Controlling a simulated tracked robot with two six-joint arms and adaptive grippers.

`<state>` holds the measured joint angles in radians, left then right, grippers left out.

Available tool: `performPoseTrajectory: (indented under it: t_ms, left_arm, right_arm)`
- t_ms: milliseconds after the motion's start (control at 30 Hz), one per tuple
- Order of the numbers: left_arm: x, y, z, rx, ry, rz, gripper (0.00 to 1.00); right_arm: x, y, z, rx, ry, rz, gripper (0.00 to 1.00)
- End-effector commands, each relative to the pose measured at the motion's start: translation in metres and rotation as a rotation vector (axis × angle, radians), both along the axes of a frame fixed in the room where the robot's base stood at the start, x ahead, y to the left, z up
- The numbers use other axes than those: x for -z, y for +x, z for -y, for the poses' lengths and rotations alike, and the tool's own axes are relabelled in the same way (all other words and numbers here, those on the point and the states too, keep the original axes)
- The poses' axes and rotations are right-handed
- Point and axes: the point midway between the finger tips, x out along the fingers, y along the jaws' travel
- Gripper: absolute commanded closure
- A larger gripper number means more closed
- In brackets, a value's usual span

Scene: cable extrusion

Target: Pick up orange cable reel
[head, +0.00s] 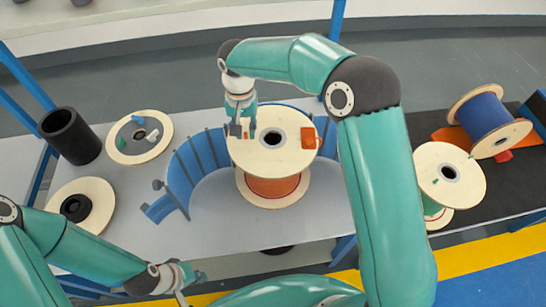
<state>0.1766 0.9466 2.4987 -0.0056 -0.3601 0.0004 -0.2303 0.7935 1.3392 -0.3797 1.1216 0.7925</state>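The orange cable reel (275,187) stands upright on its flange on the grey table, with a pale wooden top disc, a dark centre hole and an orange label. A blue curved guard (183,172) stands behind and to the left of it. My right gripper (243,131) points down at the left part of the reel's top disc. Its dark fingertips look apart; whether they touch the disc I cannot tell. My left gripper (188,284) is low at the table's front edge, away from the reel, with its fingers seemingly apart and nothing visible between them.
A green-cable reel (449,180) and a blue-cable reel (487,117) are at the right. My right arm passes just right of the orange reel.

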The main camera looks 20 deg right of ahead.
Motion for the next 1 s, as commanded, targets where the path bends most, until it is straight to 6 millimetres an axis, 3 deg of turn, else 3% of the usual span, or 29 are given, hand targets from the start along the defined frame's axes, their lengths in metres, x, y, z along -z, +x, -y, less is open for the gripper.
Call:
performPoseTrajectory:
  t_ms: [33,100,767,1000]
  left_arm:
    - [0.000,0.000,0.000,0.000,0.000,0.000,1.00]
    - [0.000,0.000,0.000,0.000,0.000,0.000,1.00]
    - [0.000,0.000,0.000,0.000,0.000,0.000,1.00]
    - [0.000,0.000,0.000,0.000,0.000,0.000,1.00]
  right_arm:
    - [0.000,0.000,0.000,0.000,0.000,0.000,0.90]
    - [0.000,0.000,0.000,0.000,0.000,0.000,1.00]
    - [-0.003,0.001,-0.001,-0.001,0.001,0.004,1.00]
    - [-0.016,0.001,-0.001,-0.001,0.001,0.006,1.00]
